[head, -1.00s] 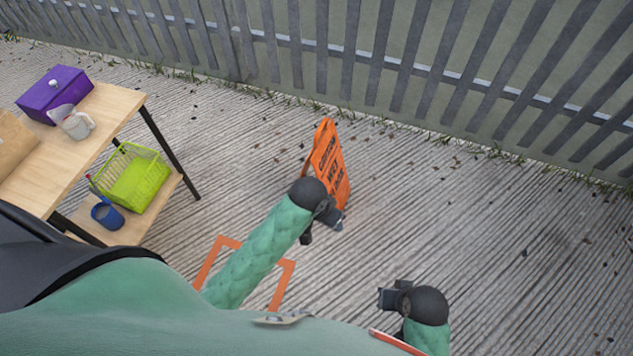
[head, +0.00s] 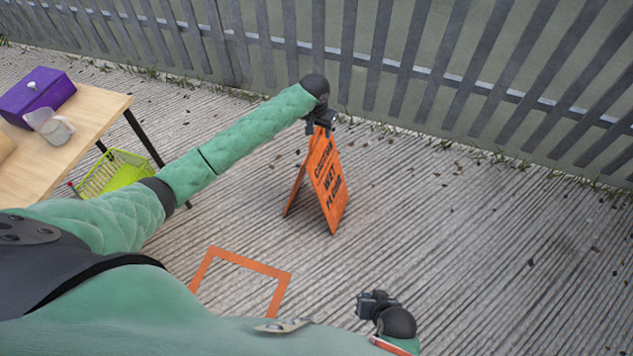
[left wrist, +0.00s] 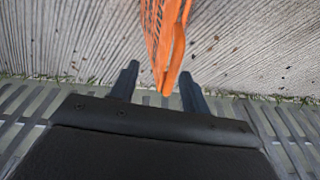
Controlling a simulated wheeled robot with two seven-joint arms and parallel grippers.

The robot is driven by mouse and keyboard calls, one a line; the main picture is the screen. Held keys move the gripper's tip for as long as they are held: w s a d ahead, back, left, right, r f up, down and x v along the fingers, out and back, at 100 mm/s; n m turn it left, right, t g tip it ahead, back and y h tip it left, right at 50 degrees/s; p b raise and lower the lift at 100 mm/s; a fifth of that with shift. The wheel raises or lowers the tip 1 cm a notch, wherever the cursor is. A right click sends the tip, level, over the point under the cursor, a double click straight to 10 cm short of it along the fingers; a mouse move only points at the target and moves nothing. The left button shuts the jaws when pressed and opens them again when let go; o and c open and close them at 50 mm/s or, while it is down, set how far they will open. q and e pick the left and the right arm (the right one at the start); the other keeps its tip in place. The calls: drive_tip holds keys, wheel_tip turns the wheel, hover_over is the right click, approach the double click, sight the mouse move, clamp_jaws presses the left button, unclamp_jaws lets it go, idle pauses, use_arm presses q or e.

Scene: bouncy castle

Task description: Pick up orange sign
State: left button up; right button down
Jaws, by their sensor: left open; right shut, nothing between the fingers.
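The orange sign (head: 327,181) is a folding wet-floor board with dark lettering, standing upright as an A-frame on the grooved decking. My left gripper (head: 322,124) is at its top edge in the head view. In the left wrist view, my left gripper (left wrist: 160,84) is open, and the top of the orange sign (left wrist: 168,52) lies between its two fingers. I cannot tell whether a finger touches it. My right gripper (head: 366,302) is shut and empty, low in the head view, well apart from the sign.
An orange square outline (head: 251,264) lies on the decking. A wooden table (head: 98,113) at the left bears a purple box (head: 38,97) and a clear container (head: 52,128). A green basket (head: 117,172) is below. A grey slatted fence (head: 387,52) runs behind. Decking right of the sign is clear.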

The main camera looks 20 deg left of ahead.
use_arm(q)
drive_tip(key=shift+w+a+f+n, duration=0.25)
drive_tip(key=shift+w+a+n, duration=0.15)
drive_tip(key=shift+w+a, duration=0.45)
drive_tip(key=shift+a+f, duration=0.2)
wheel_tip(320, 180, down, 7)
drive_tip(key=shift+w+f, duration=0.2)
drive_tip(key=shift+w, duration=0.15)
drive_tip(key=shift+d, duration=0.15)
clamp_jaws()
drive_tip(key=shift+r, duration=0.15)
idle(0.4)
